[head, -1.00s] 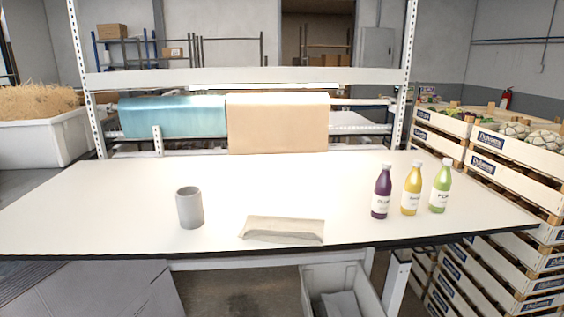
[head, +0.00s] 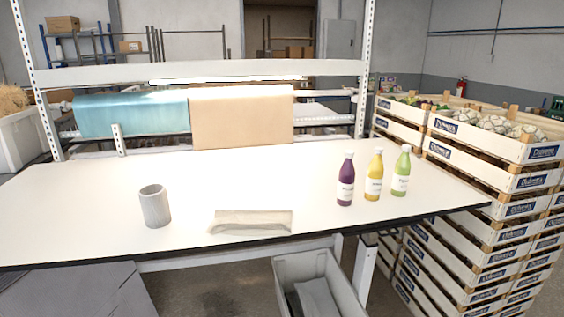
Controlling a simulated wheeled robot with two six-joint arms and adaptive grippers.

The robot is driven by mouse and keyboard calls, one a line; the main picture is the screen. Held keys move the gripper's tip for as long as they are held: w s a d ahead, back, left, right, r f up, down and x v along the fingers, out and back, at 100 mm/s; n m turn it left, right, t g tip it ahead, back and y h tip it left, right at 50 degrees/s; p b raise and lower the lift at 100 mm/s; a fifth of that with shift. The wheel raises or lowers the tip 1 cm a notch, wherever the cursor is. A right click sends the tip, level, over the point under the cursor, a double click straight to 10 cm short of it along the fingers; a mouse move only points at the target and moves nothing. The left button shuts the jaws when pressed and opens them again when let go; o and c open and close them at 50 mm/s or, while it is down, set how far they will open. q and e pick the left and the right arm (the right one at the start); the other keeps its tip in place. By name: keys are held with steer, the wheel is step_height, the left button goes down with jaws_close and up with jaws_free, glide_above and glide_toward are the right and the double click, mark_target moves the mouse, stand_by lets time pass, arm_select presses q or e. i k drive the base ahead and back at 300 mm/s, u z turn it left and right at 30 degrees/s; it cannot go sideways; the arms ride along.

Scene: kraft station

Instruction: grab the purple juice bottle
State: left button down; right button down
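The purple juice bottle (head: 346,180) stands upright on the white table (head: 250,175), toward its right end. It has a white cap and a pale label. A yellow juice bottle (head: 374,175) stands close on its right, and a green juice bottle (head: 401,172) stands to the right of that. Nothing is in front of the purple bottle. Neither of my grippers shows in the head view.
A grey cup (head: 155,206) and a folded beige cloth (head: 250,221) are on the table left of the bottles. Stacked produce crates (head: 480,150) stand just beyond the table's right end. A grey bin (head: 303,268) is below the front edge. Paper rolls (head: 243,118) hang behind.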

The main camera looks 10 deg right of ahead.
mark_target(347, 173)
steer(key=k, duration=1.2)
steer(key=z, duration=0.65)
steer(key=i, duration=0.4)
steer(key=z, duration=1.05)
steer(key=i, duration=0.95)
steer(key=z, duration=0.5)
steer(key=i, duration=1.15)
steer(key=u, duration=0.55)
steer(key=i, duration=0.9)
steer(key=u, duration=0.85)
